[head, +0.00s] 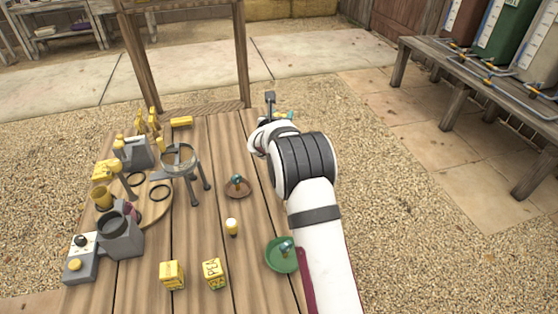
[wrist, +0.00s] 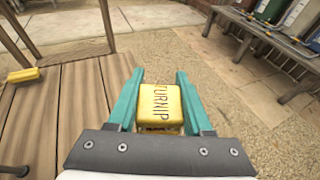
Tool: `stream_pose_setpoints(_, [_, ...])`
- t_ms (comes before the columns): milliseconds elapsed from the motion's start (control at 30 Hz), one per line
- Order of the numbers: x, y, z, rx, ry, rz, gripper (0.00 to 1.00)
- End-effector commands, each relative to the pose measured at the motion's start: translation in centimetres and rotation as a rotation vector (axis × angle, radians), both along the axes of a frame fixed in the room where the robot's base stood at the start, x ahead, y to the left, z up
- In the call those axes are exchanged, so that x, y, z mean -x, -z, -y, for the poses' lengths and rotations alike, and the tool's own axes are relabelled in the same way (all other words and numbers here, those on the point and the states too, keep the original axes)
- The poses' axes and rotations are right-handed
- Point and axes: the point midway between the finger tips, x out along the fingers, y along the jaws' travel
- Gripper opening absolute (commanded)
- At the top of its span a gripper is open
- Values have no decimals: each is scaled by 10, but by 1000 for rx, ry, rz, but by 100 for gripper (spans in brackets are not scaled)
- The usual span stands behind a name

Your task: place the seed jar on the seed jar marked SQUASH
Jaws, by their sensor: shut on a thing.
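My gripper (wrist: 160,78) is shut on a yellow seed jar (wrist: 160,108) whose top reads TURNIP, with one teal finger on each side. In the head view my gripper (head: 279,114) is at the far right of the table, mostly hidden by my wrist. The wrist view shows gravel behind the held jar, right of the table edge. Two yellow block-shaped jars stand at the near side of the table: one (head: 172,275) with unreadable lettering, and one (head: 214,274) that seems to read PEA. I cannot read SQUASH on anything.
The wooden table (head: 205,225) holds a sieve on legs (head: 180,160), a grey cup (head: 121,236), a brown dish (head: 237,190), a green dish (head: 280,256) and a small yellow-topped item (head: 232,227). A yellow block (head: 181,121) lies at the far end. Several yellow items crowd the left.

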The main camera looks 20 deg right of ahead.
Motion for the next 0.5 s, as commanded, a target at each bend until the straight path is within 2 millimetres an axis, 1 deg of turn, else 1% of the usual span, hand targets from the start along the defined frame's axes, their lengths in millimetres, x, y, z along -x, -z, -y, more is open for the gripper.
stream_pose_setpoints(100, [0, 25, 0, 0, -1, -4, 0])
stream_pose_setpoints(267, [0, 49, 0, 0, 0, -1, 0])
stream_pose_setpoints(367, [0, 68, 0, 0, 0, -2, 0])
stream_pose_setpoints(400, [1, 76, -1, 0, -1, -4, 0])
stream_pose_setpoints(467, [0, 84, -1, -1, -1, -1, 0])
stream_pose_setpoints(500, [0, 85, -1, 0, -1, 1, 0])
